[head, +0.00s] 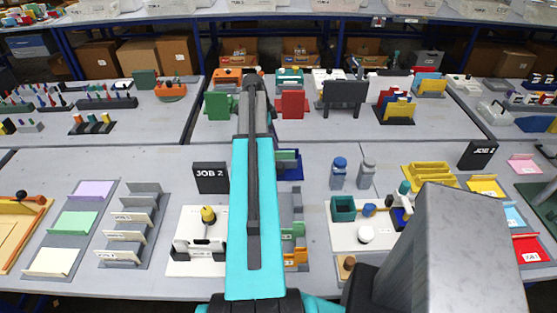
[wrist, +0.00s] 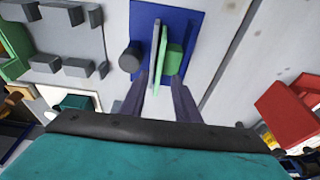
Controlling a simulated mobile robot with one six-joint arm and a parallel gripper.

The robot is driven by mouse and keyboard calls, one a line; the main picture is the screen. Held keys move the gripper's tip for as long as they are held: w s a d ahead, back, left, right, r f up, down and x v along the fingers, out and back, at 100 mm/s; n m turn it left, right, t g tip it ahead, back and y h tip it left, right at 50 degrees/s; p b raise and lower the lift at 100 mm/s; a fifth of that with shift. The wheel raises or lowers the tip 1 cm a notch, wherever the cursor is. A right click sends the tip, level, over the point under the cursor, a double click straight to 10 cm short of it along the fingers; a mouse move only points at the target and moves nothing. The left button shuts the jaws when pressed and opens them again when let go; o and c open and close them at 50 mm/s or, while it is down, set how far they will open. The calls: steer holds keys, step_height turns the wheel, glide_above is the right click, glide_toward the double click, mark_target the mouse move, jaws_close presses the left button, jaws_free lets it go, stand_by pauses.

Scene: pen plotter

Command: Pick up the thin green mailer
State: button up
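In the wrist view, the thin green mailer (wrist: 161,64) is a narrow light-green strip seen nearly edge-on over a dark blue base (wrist: 181,14). A pale grey strip (wrist: 155,47) runs along its left side, and a darker green block (wrist: 175,57) sits to its right. My gripper (wrist: 161,78) is open, with one finger to the left and one to the right of the mailer's near end. I cannot tell whether either finger touches it. In the head view, my arm hides the gripper; part of the blue base (head: 293,175) shows right of the arm.
A dark grey cylinder (wrist: 129,58) stands on the blue base, left of the mailer. A red object (wrist: 288,115) lies at the right in the wrist view.

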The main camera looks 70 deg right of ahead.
mark_target(279, 159)
steer(key=shift+f, duration=0.1)
steer(key=shift+p+x, duration=0.95)
steer(key=shift+x, duration=0.2)
steer(key=shift+p+x, duration=0.4)
steer(key=shift+x, duration=0.95)
steer(key=shift+s, duration=0.1)
jaws_close()
